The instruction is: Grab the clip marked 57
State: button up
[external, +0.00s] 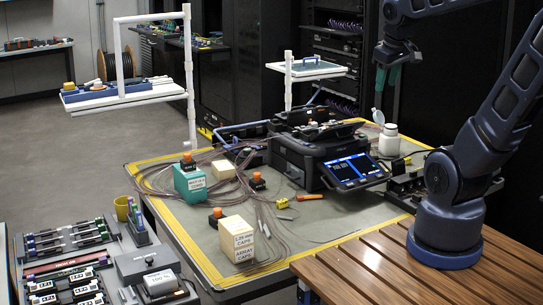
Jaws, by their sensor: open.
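My gripper (387,77) hangs at the upper right, high above the back right of the work table. Its two green fingers point down and stand apart, with nothing between them. Several dark clip-like pieces with coloured and white labels (75,279) lie in rows in a tray area at the lower left, far from my gripper. The labels are too small to read, so I cannot tell which piece, if any, is marked 57.
A black splicer (300,160) with a lit screen stands mid-table. Teal (189,182) and cream (236,239) labelled blocks, loose fibres and a white bottle (389,140) surround it. Raised white shelves (130,97) stand behind. A wooden slatted surface (400,270) lies front right.

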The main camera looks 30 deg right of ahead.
jog(key=w+d+f+n+g+h, duration=0.25)
jog(key=w+d+f+n, duration=0.55)
jog(key=w+d+f, duration=0.5)
jog(key=w+d+f+n+g+y, duration=0.1)
jog(key=w+d+f+n+y, duration=0.1)
jog(key=w+d+f+n, duration=0.45)
jog(key=w+d+f+n+y, duration=0.1)
jog(key=w+d+f+y, duration=0.3)
jog(key=f, duration=0.6)
jog(key=shift+s+d+f+h, duration=0.2)
jog(key=shift+f+h, duration=0.15)
jog(key=shift+f, duration=1.3)
jog(key=shift+s+d+f+h, duration=0.1)
jog(key=shift+s+f+h, duration=0.2)
jog(key=shift+f, duration=1.4)
jog(key=shift+s+d+f+h, duration=0.15)
jog(key=shift+f+h, duration=0.25)
jog(key=shift+f, duration=1.25)
grip_shut()
